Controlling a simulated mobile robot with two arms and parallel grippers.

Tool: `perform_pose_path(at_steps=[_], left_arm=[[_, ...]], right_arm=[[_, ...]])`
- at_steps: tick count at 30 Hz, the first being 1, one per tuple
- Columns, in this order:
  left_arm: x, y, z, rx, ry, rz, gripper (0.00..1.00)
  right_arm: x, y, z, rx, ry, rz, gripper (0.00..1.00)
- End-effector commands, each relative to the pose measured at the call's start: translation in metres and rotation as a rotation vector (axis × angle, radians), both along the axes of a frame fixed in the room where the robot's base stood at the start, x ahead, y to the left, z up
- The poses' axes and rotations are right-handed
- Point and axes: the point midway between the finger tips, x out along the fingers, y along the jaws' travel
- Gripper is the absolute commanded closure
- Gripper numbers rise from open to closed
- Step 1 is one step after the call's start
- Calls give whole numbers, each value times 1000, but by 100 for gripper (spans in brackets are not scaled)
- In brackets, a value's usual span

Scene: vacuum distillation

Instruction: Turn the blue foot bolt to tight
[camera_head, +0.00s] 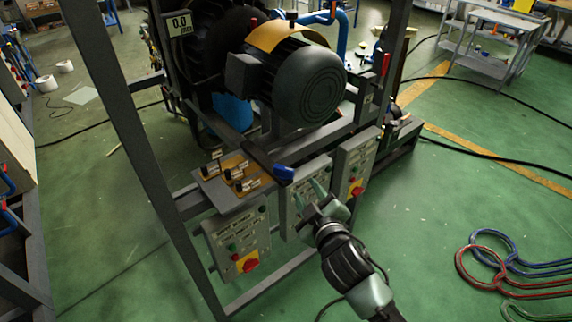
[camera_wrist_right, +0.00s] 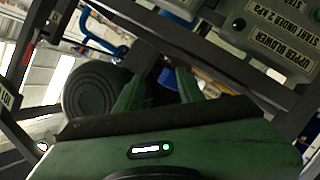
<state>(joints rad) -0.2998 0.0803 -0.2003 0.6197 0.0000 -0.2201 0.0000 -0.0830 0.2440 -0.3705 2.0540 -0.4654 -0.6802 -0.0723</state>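The blue foot bolt (camera_head: 284,173) sits at the frame's lower beam, just above the middle control panel, beneath the motor. In the right wrist view a blue part (camera_wrist_right: 165,90) shows partly between the fingers; it seems to be the same bolt, mostly hidden. My right gripper (camera_head: 309,192) is in front of the middle panel, a little below and right of the bolt, pointing up toward it. Its two green fingers stand apart in the wrist view (camera_wrist_right: 159,85), with nothing visibly gripped. My left gripper is not in view.
Control panels with red knobs, left (camera_head: 238,242) and right (camera_head: 356,165), flank the middle one. A small shelf with valves (camera_head: 232,178) is left of the bolt. The motor (camera_head: 308,82) is above it. Red and blue hoses (camera_head: 500,262) lie on the floor at right.

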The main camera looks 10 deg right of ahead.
Motion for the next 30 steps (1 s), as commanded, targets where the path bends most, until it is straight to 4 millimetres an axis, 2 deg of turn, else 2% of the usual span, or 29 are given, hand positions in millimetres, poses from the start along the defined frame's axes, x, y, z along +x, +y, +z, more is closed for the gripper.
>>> perform_pose_path(at_steps=[1, 3, 5, 6, 7, 9, 11, 13, 15, 17, 20, 21, 24, 27, 30], left_arm=[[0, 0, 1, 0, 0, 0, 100], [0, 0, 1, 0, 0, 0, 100], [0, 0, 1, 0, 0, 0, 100], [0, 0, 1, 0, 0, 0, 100], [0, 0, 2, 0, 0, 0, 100], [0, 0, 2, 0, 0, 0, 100], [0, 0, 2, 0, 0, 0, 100], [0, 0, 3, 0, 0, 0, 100], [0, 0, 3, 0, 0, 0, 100], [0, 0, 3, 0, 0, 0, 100], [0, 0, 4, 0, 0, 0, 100], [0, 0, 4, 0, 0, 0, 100], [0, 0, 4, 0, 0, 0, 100], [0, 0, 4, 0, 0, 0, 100], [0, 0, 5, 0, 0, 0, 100]], right_arm=[[22, 17, 38, -79, -142, 74, 62], [41, 51, 91, -211, -353, 199, 62], [48, 85, 132, -342, -536, 321, 62], [47, 109, 155, -434, -653, 407, 62], [45, 126, 168, -507, -735, 472, 62], [35, 163, 187, -689, -910, 634, 62], [25, 190, 191, -854, -1038, 783, 62], [15, 211, 180, -1059, -1154, 964, 62], [12, 216, 159, -1274, -1223, 1157, 62], [16, 206, 137, -1463, -1240, 1329, 62], [32, 164, 103, -1755, -1170, 1613, 62], [40, 141, 94, -1854, -1111, 1715, 62], [59, 83, 84, -2038, -933, 1925, 62], [70, 38, 84, -2137, -770, 2060, 62], [74, 15, 86, -2176, -678, 2126, 62]])
